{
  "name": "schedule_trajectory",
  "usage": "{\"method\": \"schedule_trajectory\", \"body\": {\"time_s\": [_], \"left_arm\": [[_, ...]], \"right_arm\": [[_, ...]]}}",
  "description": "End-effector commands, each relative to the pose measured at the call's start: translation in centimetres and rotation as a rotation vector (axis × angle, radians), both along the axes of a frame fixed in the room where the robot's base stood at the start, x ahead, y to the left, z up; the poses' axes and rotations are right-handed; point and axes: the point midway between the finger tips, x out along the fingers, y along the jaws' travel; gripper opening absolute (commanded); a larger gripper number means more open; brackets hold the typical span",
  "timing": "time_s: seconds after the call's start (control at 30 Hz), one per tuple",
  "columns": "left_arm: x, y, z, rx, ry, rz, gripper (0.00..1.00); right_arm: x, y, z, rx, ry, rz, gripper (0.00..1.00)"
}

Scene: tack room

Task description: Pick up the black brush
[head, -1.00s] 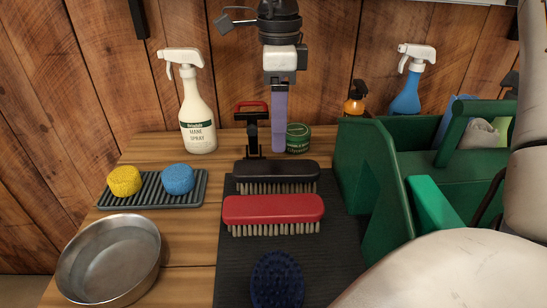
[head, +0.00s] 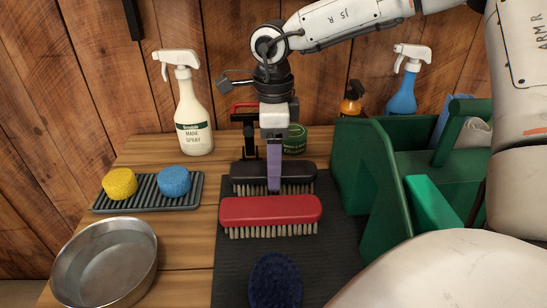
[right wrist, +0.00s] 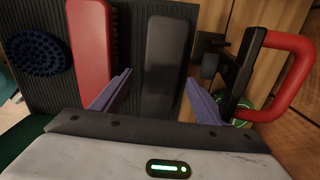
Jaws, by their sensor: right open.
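The black brush (head: 243,171) lies on the dark mat (head: 231,255), bristles down, behind the red brush (head: 245,211). My right gripper (head: 273,188) comes down over it from above, and its visible finger covers part of the brush's middle. In the right wrist view the black brush (right wrist: 168,50) lies between the two open purple fingers (right wrist: 160,78). One finger is on the side of the red brush (right wrist: 90,45), the other on the far side. Whether either finger touches the brush cannot be told. My left gripper is not in view.
A stand with a red handle (right wrist: 290,75) and a green tin (head: 294,140) are just behind the brush. A green tote (head: 352,185) stands right. A blue oval brush (head: 275,283) lies in front. Left are a metal bowl (head: 105,265), sponges on a rack and a spray bottle (head: 191,115).

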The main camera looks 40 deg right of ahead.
Motion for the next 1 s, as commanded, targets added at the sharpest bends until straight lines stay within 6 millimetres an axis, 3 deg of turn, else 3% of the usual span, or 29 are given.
{"method": "schedule_trajectory", "body": {"time_s": [0.07, 0.3, 0.73, 1.0], "left_arm": [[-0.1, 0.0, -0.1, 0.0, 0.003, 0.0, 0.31], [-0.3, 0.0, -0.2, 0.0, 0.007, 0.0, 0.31], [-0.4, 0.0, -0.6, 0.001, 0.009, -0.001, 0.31], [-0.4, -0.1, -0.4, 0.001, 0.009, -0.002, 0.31]], "right_arm": [[0.0, 0.0, 0.0, 0.0, 0.0, 0.0, 0.59], [0.0, 0.0, 0.0, 0.0, 0.0, 0.0, 0.18], [0.1, 0.4, 0.9, -0.002, -0.002, 0.001, 0.17], [0.2, 0.4, 5.1, -0.001, -0.005, -0.001, 0.17]]}}
